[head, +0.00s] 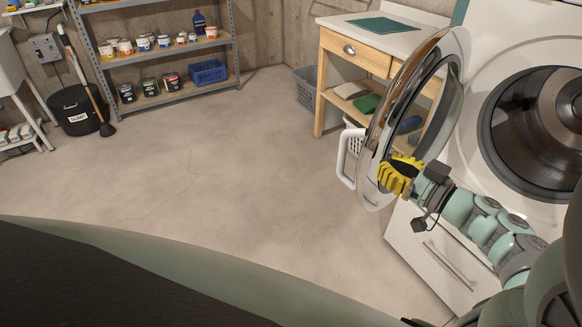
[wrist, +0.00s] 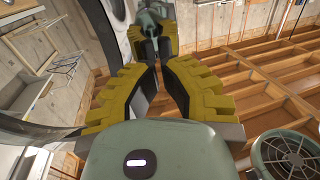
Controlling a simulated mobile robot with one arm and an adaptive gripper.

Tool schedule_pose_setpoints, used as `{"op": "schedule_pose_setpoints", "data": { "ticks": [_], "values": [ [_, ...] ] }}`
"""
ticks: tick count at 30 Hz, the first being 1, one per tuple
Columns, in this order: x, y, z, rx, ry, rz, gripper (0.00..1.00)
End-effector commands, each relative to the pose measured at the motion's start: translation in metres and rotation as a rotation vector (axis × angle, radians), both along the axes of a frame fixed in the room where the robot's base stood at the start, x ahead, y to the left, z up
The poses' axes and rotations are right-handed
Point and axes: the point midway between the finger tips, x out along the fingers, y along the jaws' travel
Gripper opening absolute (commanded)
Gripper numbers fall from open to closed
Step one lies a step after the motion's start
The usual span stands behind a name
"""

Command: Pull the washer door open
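The white washer (head: 512,35) stands at the right of the head view. Its round door (head: 377,160), with a chrome rim and glass, is swung well out from the dark drum opening (head: 545,125). My yellow-fingered gripper (head: 394,177) is at the lower inner side of the door, between door and washer body, close to the glass. Whether it touches the door is unclear. In the wrist view, the fingers (wrist: 155,72) converge towards their tips with nothing visible between them. How far they are parted is unclear.
A metal shelf (head: 165,50) with cans is at the back. A black bin (head: 75,112) stands far left. The middle concrete floor (head: 220,160) is clear.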

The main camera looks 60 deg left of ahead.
Motion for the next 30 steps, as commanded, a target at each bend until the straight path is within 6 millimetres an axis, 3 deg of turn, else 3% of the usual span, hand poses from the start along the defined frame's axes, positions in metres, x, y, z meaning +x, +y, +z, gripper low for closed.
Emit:
{"op": "schedule_pose_setpoints", "data": {
  "ticks": [6, 22, 26, 30],
  "values": [
    [-0.004, 0.018, 0.0, 0.0, 0.0, 0.003, 0.0],
    [-0.005, 0.026, 0.001, 0.002, -0.002, -0.007, 0.0],
    [-0.007, 0.042, 0.002, 0.007, -0.003, -0.033, 0.0],
    [-0.011, 0.07, 0.005, 0.011, -0.002, -0.087, 0.0]
  ]
}}
